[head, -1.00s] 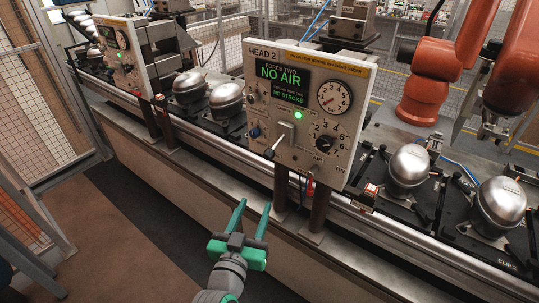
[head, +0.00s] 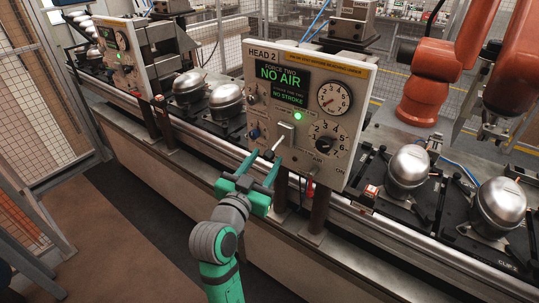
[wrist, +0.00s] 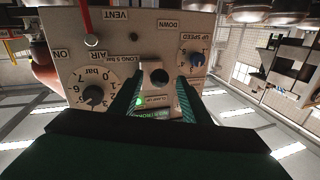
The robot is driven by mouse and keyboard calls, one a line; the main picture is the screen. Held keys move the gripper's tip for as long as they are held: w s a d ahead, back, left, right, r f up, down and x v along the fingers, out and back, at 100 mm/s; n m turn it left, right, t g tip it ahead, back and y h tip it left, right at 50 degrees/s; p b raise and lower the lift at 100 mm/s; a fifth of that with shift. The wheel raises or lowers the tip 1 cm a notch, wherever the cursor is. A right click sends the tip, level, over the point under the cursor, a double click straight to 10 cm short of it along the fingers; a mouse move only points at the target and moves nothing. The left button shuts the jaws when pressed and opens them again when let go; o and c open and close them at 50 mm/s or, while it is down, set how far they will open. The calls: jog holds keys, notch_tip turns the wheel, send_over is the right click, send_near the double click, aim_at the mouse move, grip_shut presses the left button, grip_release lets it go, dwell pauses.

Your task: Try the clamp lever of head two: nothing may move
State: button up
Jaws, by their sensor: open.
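The grey head two panel (head: 312,60) stands in the middle of the head view. Its screen (head: 282,80) reads "FORCE TWO NO AIR" and "NO STROKE", and a green lamp (head: 298,116) is lit. My gripper (head: 264,161) is open in front of the panel, at the lever's end. Contact cannot be told.
A pressure gauge (head: 334,97) and a black rotary knob (head: 325,138) sit right of the lever. A blue knob (head: 255,134) is on its left. Silver compressors (head: 409,166) stand on the line both sides. An orange robot arm (head: 428,85) is behind at right.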

aim_at(275, 148)
jog(key=shift+x, duration=1.55)
grip_shut()
jog(key=shift+d, duration=0.15)
jog(key=shift+r, duration=0.1)
